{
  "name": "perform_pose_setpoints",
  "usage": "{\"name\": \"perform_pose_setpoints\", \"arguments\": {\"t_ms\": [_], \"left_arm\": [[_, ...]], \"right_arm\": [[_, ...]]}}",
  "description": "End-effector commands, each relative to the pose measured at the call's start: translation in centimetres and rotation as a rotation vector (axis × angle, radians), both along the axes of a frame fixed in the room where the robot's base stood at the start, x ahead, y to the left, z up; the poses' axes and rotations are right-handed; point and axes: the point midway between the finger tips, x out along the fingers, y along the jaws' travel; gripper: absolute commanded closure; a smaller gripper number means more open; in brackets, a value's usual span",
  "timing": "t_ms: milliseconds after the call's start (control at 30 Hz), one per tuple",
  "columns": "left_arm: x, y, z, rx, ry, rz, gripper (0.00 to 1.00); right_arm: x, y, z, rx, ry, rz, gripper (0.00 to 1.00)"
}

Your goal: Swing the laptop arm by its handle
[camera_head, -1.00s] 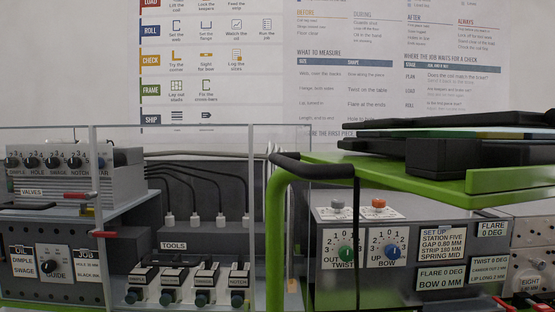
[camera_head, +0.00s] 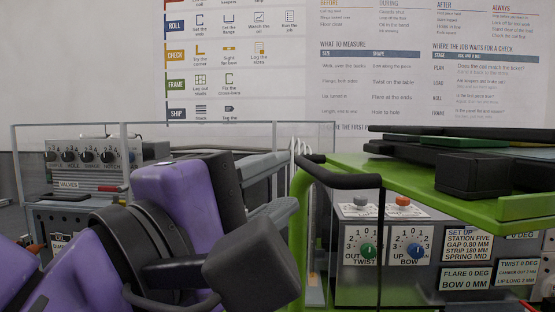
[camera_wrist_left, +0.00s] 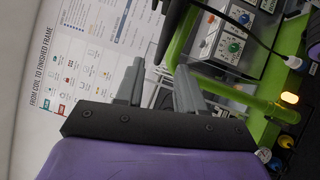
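The laptop arm is a bright green shelf (camera_head: 510,209) with a bent green tube (camera_head: 299,190) at its left end. A black handle grip (camera_head: 345,179) runs from the tube along the shelf's near left side. Dark flat slabs (camera_head: 470,178) lie on the shelf; I cannot tell which is the laptop. My left gripper (camera_head: 290,180) comes in from the left, its grey fingers pointing right, close to the green tube. In the left wrist view its fingers (camera_wrist_left: 160,66) are apart with nothing clearly held; the green tube (camera_wrist_left: 183,38) is just beyond them. My right gripper is not in view.
A control box (camera_head: 386,272) with twist and bow dials stands under the shelf. A clear panel (camera_head: 60,150) and a valve box (camera_head: 82,154) stand at the left. A thin black cable hangs below the handle. My left arm hides the lower left bench.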

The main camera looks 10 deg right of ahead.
Motion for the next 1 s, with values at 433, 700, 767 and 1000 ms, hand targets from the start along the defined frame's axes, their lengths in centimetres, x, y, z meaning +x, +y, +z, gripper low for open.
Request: {"name": "perform_pose_setpoints", "arguments": {"t_ms": [433, 700, 767, 1000], "left_arm": [[5.1, -5.5, 1.0, 0.000, 0.003, 0.001, 0.62], [5.2, -5.6, 0.9, 0.001, 0.002, 0.002, 0.69], [5.1, -5.6, 0.9, 0.001, 0.002, 0.002, 0.88], [5.2, -5.3, 1.0, 0.001, 0.002, 0.000, 1.00]], "right_arm": [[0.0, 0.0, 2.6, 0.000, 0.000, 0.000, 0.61], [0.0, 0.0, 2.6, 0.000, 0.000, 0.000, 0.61], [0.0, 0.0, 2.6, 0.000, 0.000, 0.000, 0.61], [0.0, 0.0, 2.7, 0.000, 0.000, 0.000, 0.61]]}}
